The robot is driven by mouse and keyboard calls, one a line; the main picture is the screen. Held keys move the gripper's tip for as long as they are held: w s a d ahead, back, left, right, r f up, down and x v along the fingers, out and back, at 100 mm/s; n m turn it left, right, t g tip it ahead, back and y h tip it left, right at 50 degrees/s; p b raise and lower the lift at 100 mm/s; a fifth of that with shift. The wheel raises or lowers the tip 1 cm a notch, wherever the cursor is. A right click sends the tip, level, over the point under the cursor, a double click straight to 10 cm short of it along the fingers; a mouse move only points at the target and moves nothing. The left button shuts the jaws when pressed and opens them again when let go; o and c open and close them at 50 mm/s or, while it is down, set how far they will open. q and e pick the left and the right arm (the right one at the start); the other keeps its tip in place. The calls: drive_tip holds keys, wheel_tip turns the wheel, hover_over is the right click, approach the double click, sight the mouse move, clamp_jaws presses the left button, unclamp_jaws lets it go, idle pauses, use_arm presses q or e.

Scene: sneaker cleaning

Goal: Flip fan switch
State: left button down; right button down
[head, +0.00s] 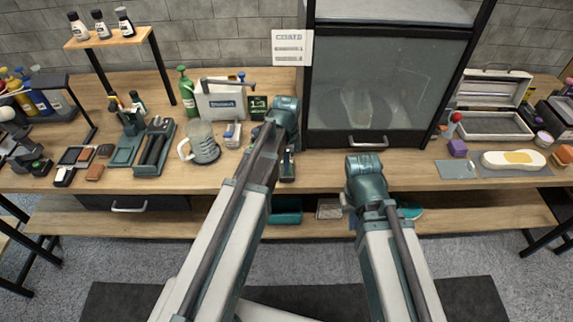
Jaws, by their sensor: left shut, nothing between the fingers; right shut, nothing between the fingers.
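A dark-framed cabinet with a large glass front (420,95) stands at the back of the bench, and a pale shoe-like shape shows dimly behind the glass. I cannot make out a fan switch; it may be hidden or too small. My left gripper (287,166) is shut and empty, hanging near the bench's front edge, left of the cabinet. My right gripper (346,201) is mostly hidden by its own arm, in front of the bench below the cabinet handle (368,142). It is shut and empty.
A white sign (292,47) is at the cabinet's left side. A clear mug (203,142), a white caddy (221,101) and a green bottle (187,91) stand to the left. An open case (487,124) and a tray with a pale brush (513,160) lie to the right.

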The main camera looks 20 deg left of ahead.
use_arm(q)
drive_tip(key=shift+w, duration=0.1)
drive_tip(key=shift+w+a+r, duration=0.15)
drive_tip(key=shift+w+a, duration=0.1)
drive_tip(key=shift+w, duration=0.45)
drive_tip(key=shift+p, duration=0.3)
drive_tip(key=shift+s+d+r+p, duration=0.1)
drive_tip(key=shift+r+p, duration=0.7)
drive_tip(key=shift+r, duration=0.05)
drive_tip(key=r+p, duration=0.4)
drive_tip(key=shift+s+r+p, duration=0.3)
drive_tip(key=shift+s+p, duration=0.05)
wheel_tip(320, 180, up, 8)
drive_tip(key=s+p, duration=0.1)
drive_tip(key=p, duration=0.6)
drive_tip(key=shift+s+d+f, duration=0.15)
drive_tip(key=shift+d+f, duration=0.05)
drive_tip(key=shift+f, duration=0.05)
